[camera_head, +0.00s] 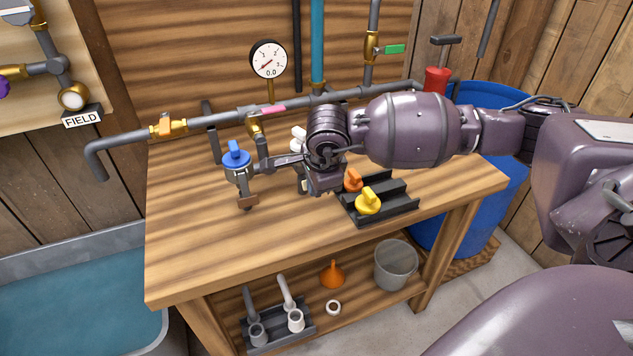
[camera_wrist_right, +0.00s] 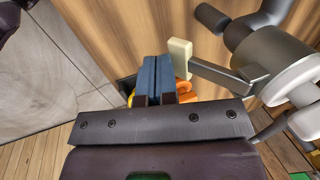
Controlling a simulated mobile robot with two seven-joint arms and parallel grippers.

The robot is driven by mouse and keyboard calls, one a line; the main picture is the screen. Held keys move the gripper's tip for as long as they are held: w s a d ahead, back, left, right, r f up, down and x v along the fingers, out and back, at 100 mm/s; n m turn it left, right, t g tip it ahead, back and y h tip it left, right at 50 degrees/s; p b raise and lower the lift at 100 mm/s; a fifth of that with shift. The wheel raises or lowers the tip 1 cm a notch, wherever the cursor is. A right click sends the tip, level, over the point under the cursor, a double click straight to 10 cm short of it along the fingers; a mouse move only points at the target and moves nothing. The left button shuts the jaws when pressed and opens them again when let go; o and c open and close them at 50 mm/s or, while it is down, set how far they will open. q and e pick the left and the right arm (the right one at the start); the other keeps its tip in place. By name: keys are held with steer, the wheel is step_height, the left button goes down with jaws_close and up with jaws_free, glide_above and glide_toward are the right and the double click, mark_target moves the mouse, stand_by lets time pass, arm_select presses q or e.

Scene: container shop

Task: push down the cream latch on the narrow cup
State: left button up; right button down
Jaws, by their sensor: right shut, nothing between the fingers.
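The cream latch (camera_wrist_right: 180,58) shows in the right wrist view as a small block on the end of a grey lever. The lever runs to the grey narrow cup (camera_wrist_right: 262,55) with a pale ring, at the right. In the head view only a small cream piece (camera_head: 303,186) shows beside my right gripper (camera_head: 322,186), and the cup is mostly hidden. In the wrist view the right fingers (camera_wrist_right: 157,62) are shut and empty, just left of the latch. A small gap seems to lie between them; contact cannot be told. My left gripper is out of view.
The front left of the wooden bench (camera_head: 200,250) is clear.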

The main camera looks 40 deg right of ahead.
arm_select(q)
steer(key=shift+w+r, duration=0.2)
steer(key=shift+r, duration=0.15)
arm_select(e)
steer(key=shift+r, duration=0.3)
arm_select(q)
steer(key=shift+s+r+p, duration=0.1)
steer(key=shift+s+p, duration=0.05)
steer(key=shift+p, duration=0.2)
arm_select(e)
steer(key=shift+r, duration=0.6)
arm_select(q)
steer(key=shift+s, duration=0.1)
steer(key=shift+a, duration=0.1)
